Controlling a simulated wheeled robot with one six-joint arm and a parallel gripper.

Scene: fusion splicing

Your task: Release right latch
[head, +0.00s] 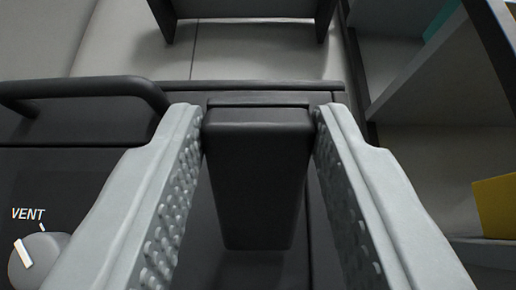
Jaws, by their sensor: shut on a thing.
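The right latch (258,170) is a black, tapered block on the dark front of the machine (75,150), below its top edge. My gripper (259,115) has its two grey, studded fingers on either side of the latch. The fingertips touch the latch's left and right sides near its upper end, so the gripper is shut on it. The lower part of the latch shows between the fingers with gaps beside it. What lies behind the latch is hidden.
A black bar handle (85,88) juts out at the left. A knob (40,258) marked VENT is at the lower left. Shelves (440,60) with a yellow item (496,205) stand at the right. A dark-legged frame (245,12) stands beyond the machine on the pale floor.

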